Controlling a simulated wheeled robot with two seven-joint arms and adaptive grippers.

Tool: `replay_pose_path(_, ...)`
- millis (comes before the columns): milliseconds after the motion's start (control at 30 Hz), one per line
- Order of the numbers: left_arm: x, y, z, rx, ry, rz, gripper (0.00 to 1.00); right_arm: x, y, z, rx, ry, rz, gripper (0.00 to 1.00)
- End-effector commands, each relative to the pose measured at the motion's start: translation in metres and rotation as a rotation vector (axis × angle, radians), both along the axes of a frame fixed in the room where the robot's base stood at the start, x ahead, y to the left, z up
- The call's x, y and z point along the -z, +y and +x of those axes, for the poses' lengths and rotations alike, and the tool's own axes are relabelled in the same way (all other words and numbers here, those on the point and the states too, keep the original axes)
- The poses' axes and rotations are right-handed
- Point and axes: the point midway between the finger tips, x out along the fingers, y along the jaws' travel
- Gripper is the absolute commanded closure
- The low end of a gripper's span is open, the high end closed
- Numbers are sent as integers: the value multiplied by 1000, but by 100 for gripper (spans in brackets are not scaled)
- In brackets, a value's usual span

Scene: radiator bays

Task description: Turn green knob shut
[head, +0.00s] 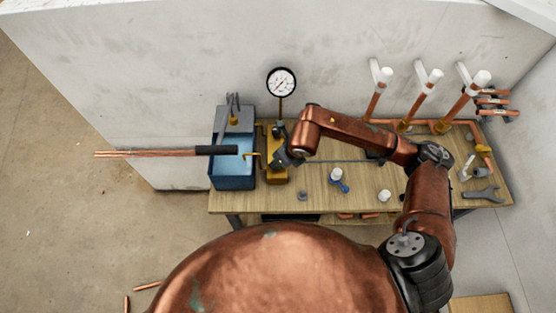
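No clearly green knob can be made out in the head view. A small dark, slightly greenish fitting (279,130) sits on the stem below the round white gauge (281,83); its exact shape is too small to tell. Under it is a yellow block (275,174) on the bench. My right arm comes in from the right, and its dark gripper (283,157) is at the yellow block, just below the fitting. The gripper's fingers are small and partly merge with the block, so their opening and any contact are unclear. My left gripper is out of view.
The wooden bench (315,197) carries a blue-and-white valve (338,180) and a wrench (483,194). White-topped copper pipes (425,85) rise at the wall.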

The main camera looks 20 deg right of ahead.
Motion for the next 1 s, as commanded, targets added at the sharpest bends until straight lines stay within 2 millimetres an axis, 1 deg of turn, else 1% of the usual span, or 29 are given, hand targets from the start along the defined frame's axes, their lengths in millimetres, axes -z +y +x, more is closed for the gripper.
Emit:
replay_pose_path(67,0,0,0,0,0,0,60,0,-1,1,2,-1,0,98)
replay_pose_path(100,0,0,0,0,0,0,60,0,-1,1,1,-1,0,71)
replay_pose_path(300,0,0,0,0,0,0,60,0,0,0,1,-1,0,57)
replay_pose_path(567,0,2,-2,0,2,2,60,0,0,0,0,0,0,56)
replay_pose_path(667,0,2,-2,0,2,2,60,-5,-1,-1,0,-1,0,56)
replay_pose_path(767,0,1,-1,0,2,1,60,-16,-3,-4,-1,-3,0,56)
replay_pose_path(867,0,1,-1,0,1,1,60,-34,-7,-11,-1,-4,-1,56)
replay_pose_path(1000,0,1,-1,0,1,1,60,-62,-13,-21,-2,-6,-1,56)
